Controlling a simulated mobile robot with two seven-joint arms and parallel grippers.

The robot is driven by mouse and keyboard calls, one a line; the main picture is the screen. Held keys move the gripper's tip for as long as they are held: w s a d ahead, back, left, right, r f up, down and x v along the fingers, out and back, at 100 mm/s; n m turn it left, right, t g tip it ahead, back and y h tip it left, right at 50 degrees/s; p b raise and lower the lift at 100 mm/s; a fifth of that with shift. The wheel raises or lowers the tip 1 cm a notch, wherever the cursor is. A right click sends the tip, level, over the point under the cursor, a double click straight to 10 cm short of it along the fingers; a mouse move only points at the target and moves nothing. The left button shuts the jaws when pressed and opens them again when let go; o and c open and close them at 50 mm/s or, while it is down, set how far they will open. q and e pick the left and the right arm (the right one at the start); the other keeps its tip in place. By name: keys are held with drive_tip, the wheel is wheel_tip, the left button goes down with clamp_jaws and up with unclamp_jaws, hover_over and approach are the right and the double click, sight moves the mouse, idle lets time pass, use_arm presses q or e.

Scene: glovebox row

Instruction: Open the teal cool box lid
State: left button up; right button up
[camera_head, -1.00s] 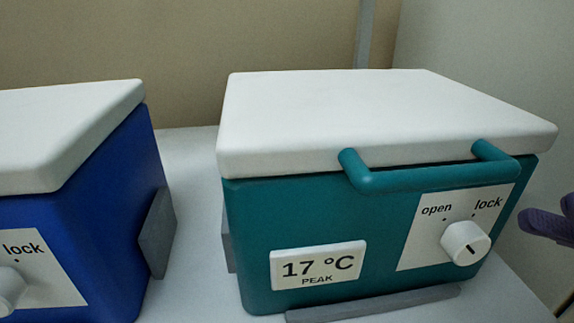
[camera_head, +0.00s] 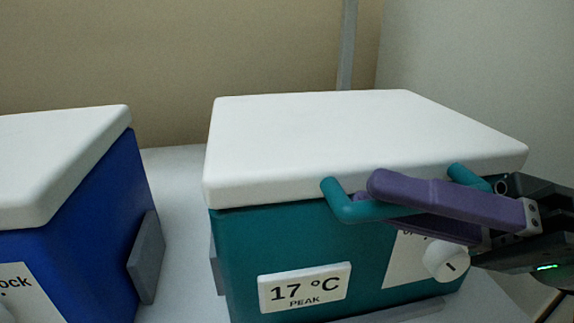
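The teal cool box (camera_head: 240,255) stands on the pale surface with its white lid (camera_head: 350,135) down on it. A teal bar handle (camera_head: 345,207) sticks out from the front under the lid edge. A white dial (camera_head: 446,261) is below the handle; its short dark mark is tilted, and its label is mostly hidden. My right gripper (camera_head: 376,192) comes in from the right. Its purple fingers lie along the handle, one over and one under it, and cover much of the bar. Whether they grip it I cannot tell. My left gripper is out of view.
A blue cool box (camera_head: 95,210) with a white lid stands to the left, with a gap between the boxes. A display reading 17 °C (camera_head: 305,287) is on the teal front. A wall and a grey post (camera_head: 347,45) are behind.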

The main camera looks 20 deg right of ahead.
drive_tip(key=shift+c, duration=0.2)
clamp_jaws()
idle(1.1)
